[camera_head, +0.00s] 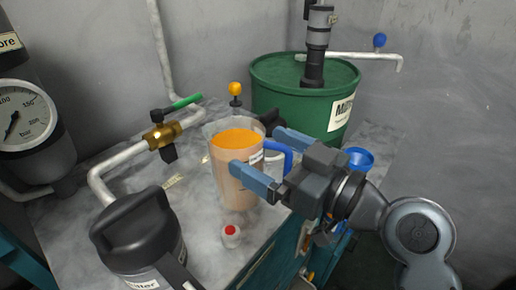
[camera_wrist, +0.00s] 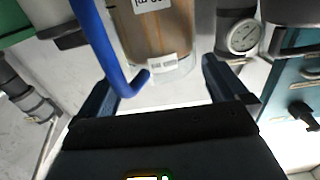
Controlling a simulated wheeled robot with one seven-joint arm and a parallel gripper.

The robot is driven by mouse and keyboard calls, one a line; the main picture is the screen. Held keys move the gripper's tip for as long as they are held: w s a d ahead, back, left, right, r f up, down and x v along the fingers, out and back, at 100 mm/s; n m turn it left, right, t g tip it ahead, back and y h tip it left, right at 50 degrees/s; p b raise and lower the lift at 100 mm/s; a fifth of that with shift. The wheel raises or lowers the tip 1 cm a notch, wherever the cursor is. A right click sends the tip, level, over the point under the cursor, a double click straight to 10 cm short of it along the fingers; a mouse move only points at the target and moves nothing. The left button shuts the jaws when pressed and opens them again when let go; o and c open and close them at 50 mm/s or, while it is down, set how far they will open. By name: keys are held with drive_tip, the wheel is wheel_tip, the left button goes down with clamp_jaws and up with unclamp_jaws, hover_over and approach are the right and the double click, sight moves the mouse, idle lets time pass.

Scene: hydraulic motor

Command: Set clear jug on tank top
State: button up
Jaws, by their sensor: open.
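The clear jug (camera_head: 232,180) has orange-brown fluid, a white label and a blue handle (camera_head: 282,153). It appears to stand upright on the grey tank top (camera_head: 190,222), left of centre in the head view. My gripper (camera_head: 255,150) reaches in from the right, open, with one finger in front of the jug and the other behind, near the handle side. In the wrist view, the jug (camera_wrist: 152,35) shows between and beyond the open fingers, with the blue handle (camera_wrist: 97,45) close by the left finger. Contact between fingers and jug cannot be told.
A green drum (camera_head: 285,85) with a pump stands behind. A black filter (camera_head: 135,230), brass valve (camera_head: 162,135) and pressure gauge (camera_head: 25,115) are left. A blue funnel (camera_head: 357,158) is right, behind my wrist.

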drive_tip(key=b+v, duration=0.1)
drive_tip(key=v, duration=0.8)
drive_tip(key=shift+s+d, duration=0.25)
drive_tip(key=shift+d, duration=0.05)
drive_tip(key=s+d+f+m+t+h, duration=0.2)
drive_tip(key=s+d+f+m+h, duration=0.3)
drive_tip(key=f, duration=0.3)
drive_tip(key=s+d+f+m+t+h, duration=0.1)
drive_tip(key=s+d+f+m+h, duration=0.35)
drive_tip(key=f, duration=0.35)
drive_tip(key=s+d+h, duration=0.1)
drive_tip(key=s+h, duration=0.1)
drive_tip(key=s, duration=0.8)
drive_tip(key=s+d+r+h, duration=0.1)
drive_tip(key=s+d+h, duration=0.1)
drive_tip(key=s, duration=0.8)
drive_tip(key=shift+d+r+m+t+h, duration=0.2)
drive_tip(key=shift+r+m+t+h, duration=0.15)
drive_tip(key=shift+m+t, duration=0.1)
drive_tip(key=shift+r, duration=0.1)
wheel_tip(320, 180, up, 3)
drive_tip(key=p, duration=0.3)
drive_tip(key=shift+r, duration=0.2)
